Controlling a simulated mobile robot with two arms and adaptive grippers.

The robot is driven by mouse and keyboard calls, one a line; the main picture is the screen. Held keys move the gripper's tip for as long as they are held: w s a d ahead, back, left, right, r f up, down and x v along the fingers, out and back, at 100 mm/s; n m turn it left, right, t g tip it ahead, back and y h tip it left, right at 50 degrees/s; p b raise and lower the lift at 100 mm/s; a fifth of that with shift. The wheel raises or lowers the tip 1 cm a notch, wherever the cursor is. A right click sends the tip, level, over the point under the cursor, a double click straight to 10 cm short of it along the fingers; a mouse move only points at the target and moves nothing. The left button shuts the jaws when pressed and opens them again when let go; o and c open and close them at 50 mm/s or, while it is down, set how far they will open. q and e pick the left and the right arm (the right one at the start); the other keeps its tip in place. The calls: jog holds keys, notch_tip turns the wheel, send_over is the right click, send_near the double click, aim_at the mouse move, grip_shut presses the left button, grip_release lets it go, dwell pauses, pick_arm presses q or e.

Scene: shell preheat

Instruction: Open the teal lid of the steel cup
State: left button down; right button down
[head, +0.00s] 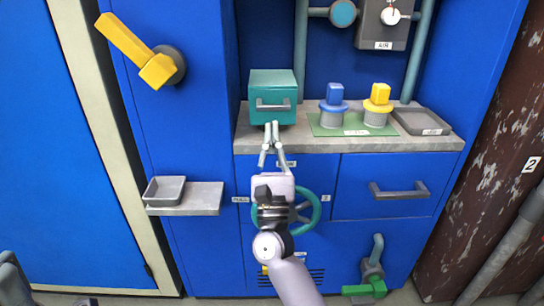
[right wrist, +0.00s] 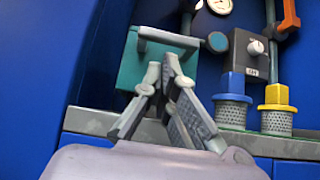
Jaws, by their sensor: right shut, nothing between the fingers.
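A teal box-shaped piece (head: 272,84) with a grey bar handle (head: 273,105) on its front stands on the grey counter. It also shows in the right wrist view (right wrist: 130,68), tilted in the picture, with its handle (right wrist: 168,38) towards the top. No separate steel cup can be made out; I cannot tell whether this piece is the lid or covers a cup. My right gripper (head: 271,126) is shut and empty, its fingertips just below the handle in the head view. In the right wrist view the fingertips (right wrist: 160,70) overlap the teal front; contact cannot be told.
Blue (head: 334,94) and yellow (head: 379,93) blocks on grey round bases stand right of the teal piece, beside a grey tray (head: 421,121). A teal handwheel (head: 315,210) is below the counter. A small shelf (head: 205,197) with a grey bin (head: 165,190) juts out left.

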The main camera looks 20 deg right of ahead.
jog(key=shift+x, duration=0.8)
